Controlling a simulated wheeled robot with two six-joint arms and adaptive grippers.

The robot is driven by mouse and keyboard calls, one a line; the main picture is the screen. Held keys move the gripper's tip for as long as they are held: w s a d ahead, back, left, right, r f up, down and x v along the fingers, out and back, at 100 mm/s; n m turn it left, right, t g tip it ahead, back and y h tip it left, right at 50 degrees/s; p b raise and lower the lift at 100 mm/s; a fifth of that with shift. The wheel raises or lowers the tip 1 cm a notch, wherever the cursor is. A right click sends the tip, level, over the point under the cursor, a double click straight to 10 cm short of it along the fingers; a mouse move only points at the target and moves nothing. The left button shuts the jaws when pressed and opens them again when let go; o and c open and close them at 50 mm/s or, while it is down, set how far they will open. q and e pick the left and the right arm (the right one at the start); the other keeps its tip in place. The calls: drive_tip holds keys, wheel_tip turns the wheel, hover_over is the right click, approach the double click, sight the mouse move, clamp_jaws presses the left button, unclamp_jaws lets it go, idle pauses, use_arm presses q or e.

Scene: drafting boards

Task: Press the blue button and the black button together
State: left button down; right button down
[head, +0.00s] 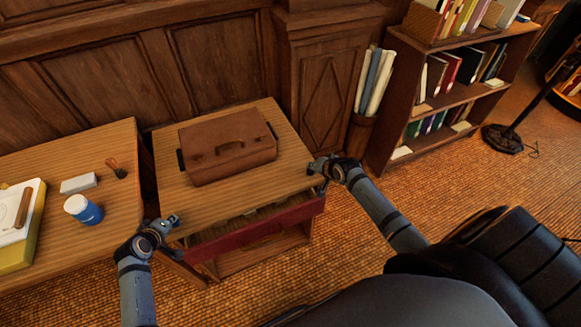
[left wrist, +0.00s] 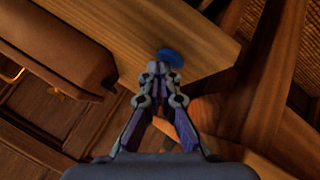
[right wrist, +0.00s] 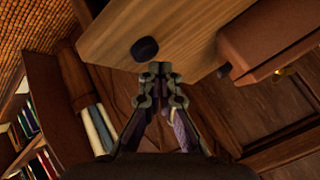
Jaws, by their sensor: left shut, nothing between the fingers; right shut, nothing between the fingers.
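The blue button (left wrist: 170,57) shows in the left wrist view near a corner of the wooden desk top (head: 180,205). My left gripper (head: 173,221) is shut and empty, its tips overlapping the button's lower edge in that view; I cannot tell if they touch. The black button (right wrist: 144,48) shows in the right wrist view near another corner. My right gripper (head: 316,165) is shut and empty, its tips just below and right of the button in that view, with a small visible gap. I cannot make out either button in the head view.
A brown briefcase (head: 232,146) lies on the desk between my grippers. A red drawer (head: 255,229) stands partly open at the front. A side table (head: 110,150) with a blue-labelled jar (head: 83,209) is at left, a bookshelf (head: 433,120) at right.

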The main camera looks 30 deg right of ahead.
sight(312, 172)
drive_tip(key=shift+r, duration=0.15)
use_arm(q)
drive_tip(key=shift+f, duration=0.1)
use_arm(e)
drive_tip(key=shift+r, duration=2.55)
